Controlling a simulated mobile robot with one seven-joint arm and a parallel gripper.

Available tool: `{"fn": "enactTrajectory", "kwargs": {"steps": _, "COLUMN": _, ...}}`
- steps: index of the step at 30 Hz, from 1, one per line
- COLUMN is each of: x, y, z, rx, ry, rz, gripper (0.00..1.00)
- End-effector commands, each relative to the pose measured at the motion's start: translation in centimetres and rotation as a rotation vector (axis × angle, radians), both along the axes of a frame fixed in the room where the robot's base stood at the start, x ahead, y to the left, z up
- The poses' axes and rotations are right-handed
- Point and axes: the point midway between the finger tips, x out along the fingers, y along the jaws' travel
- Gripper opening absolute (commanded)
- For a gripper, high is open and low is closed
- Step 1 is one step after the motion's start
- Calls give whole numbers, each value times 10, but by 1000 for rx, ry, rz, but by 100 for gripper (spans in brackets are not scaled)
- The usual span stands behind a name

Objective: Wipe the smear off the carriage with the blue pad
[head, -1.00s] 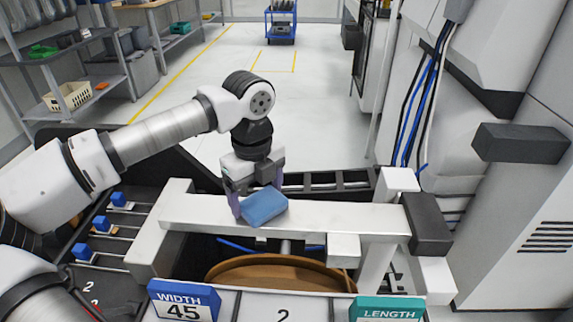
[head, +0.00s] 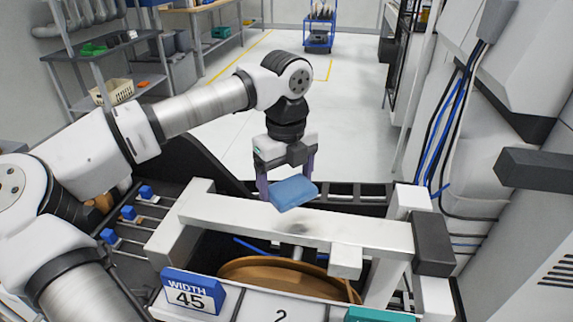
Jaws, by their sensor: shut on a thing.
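The blue pad (head: 293,194) is held between the fingers of my gripper (head: 287,182), which is shut on it and points down. The pad is slightly tilted and appears to be just above the white carriage beam (head: 365,233), with a gap below it. A dark grey smudge (head: 293,228) shows on the beam just below the pad in the picture. It looks like the smear, though part of it may be the pad's shadow.
A brown coil (head: 285,268) lies under the beam. A dark grey block (head: 432,243) caps the beam's right end. Blue-tipped guides (head: 128,212) stand at left, and a WIDTH 45 sign (head: 192,294) is in front. Blue and black cables (head: 445,125) hang at right.

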Motion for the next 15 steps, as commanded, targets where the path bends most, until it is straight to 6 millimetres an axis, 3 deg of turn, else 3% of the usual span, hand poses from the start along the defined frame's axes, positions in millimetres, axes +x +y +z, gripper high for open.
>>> {"fn": "enactTrajectory", "kwargs": {"steps": 6, "x": 3, "y": 0, "z": 20, "rx": 1, "ry": 0, "rz": -6, "gripper": 63}}
{"fn": "enactTrajectory", "kwargs": {"steps": 15, "x": 4, "y": 0, "z": 22, "rx": 1, "ry": 1, "rz": -7, "gripper": 63}}
